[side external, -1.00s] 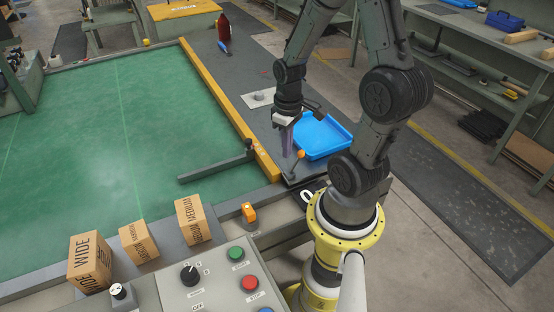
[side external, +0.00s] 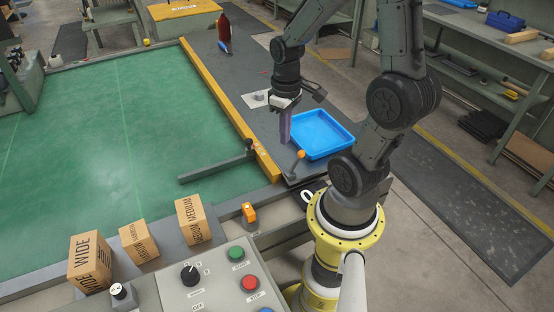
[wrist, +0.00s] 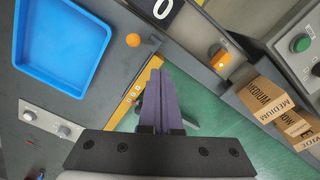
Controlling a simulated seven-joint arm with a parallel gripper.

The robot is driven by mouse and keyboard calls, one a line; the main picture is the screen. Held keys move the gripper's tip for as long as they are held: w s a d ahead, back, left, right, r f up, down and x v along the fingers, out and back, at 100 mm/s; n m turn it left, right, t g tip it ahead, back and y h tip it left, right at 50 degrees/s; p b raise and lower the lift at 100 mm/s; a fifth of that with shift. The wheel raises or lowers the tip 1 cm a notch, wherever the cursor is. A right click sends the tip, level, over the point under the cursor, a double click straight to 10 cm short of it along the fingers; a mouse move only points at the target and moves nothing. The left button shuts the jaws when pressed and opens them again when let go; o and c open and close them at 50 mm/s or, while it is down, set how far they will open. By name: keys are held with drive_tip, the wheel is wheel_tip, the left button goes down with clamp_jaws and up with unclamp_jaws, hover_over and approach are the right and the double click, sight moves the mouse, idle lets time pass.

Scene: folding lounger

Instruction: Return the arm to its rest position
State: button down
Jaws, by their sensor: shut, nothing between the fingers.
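My gripper (side external: 285,127) points down above the grey side surface, just left of the blue tray (side external: 346,128). In the wrist view its purple fingers (wrist: 156,100) lie together, shut, with nothing seen between them. The blue tray (wrist: 98,48) looks empty in both views. The lever with an orange ball knob (side external: 300,154) stands in front of the fingers, apart from them in the wrist view, where the knob (wrist: 133,40) shows beside the tray.
A yellow rail (side external: 225,100) edges the green table (side external: 90,130). Several cardboard boxes (side external: 92,262) and a control panel (side external: 220,285) with buttons stand at the front. A dark red bottle-like object (side external: 224,30) stands at the back of the side surface.

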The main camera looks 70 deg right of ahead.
drive_tip(key=w+a+r+n+t+h, duration=0.1)
drive_tip(key=w+a+r+n+t, duration=0.25)
drive_tip(key=a+r, duration=0.5)
drive_tip(key=s+a+r+t+y, duration=0.1)
drive_tip(key=s+a+r+t, duration=0.1)
drive_tip(key=s+a+r, duration=0.3)
drive_tip(key=shift+s+a, duration=0.2)
drive_tip(key=shift+s, duration=0.15)
